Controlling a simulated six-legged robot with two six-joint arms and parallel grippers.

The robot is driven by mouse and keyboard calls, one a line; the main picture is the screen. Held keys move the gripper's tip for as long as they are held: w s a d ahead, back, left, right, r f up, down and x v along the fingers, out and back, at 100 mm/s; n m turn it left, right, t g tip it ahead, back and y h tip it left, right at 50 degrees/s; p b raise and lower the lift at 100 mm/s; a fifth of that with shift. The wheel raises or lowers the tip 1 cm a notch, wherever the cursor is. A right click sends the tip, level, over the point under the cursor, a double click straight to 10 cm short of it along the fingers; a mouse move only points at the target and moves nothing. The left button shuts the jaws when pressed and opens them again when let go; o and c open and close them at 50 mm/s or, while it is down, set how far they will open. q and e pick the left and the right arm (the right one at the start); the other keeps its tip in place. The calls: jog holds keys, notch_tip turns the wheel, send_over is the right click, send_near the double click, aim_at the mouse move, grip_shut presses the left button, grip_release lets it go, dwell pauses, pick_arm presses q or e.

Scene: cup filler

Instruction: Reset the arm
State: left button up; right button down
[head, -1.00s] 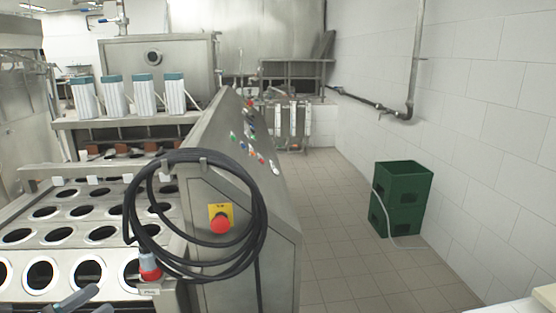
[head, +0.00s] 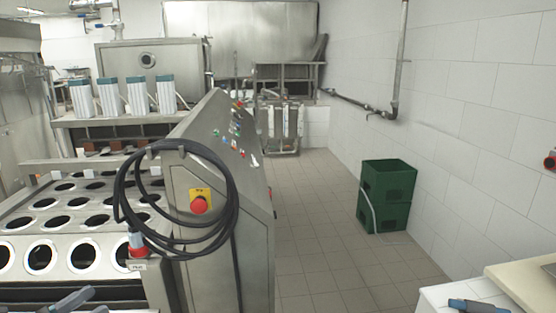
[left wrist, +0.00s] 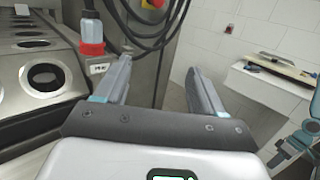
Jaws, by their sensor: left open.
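My left gripper (head: 85,305) shows only in part at the bottom left of the head view, in front of the steel cup machine (head: 245,250). In the left wrist view the left gripper (left wrist: 159,66) has its two fingers wide apart with nothing between them. Beyond its fingers are the machine's side, the black cable and floor. A blue-grey piece (head: 478,305) at the bottom right edge of the head view may be part of my right gripper; I cannot tell. A teal and grey arm part (left wrist: 298,140) shows at the right of the left wrist view.
Green crates (head: 387,195) stand by the right wall. A white bench (head: 435,297) is at the lower right. The tiled floor between is clear.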

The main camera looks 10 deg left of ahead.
pick_arm(q)
jog(key=d+f+m+g, duration=0.3)
jog(key=d+f+g, duration=0.3)
jog(key=d+f, duration=0.55)
jog(key=s+d+f+m+g+y, duration=0.3)
jog(key=s+d+f+m+g, duration=0.2)
jog(key=s+d+f+m, duration=0.4)
jog(key=s+d+f+m+g+y+p, duration=0.1)
jog(key=s+d+f+m+g+y, duration=0.2)
jog(key=s+d+f+m, duration=0.6)
notch_tip(320, 180, down, 6)
jog(key=d+m+g, duration=0.1)
jog(key=m+g, duration=0.1)
jog(key=m, duration=0.4)
jog(key=shift+m, duration=0.3)
jog(key=shift+d, duration=0.1)
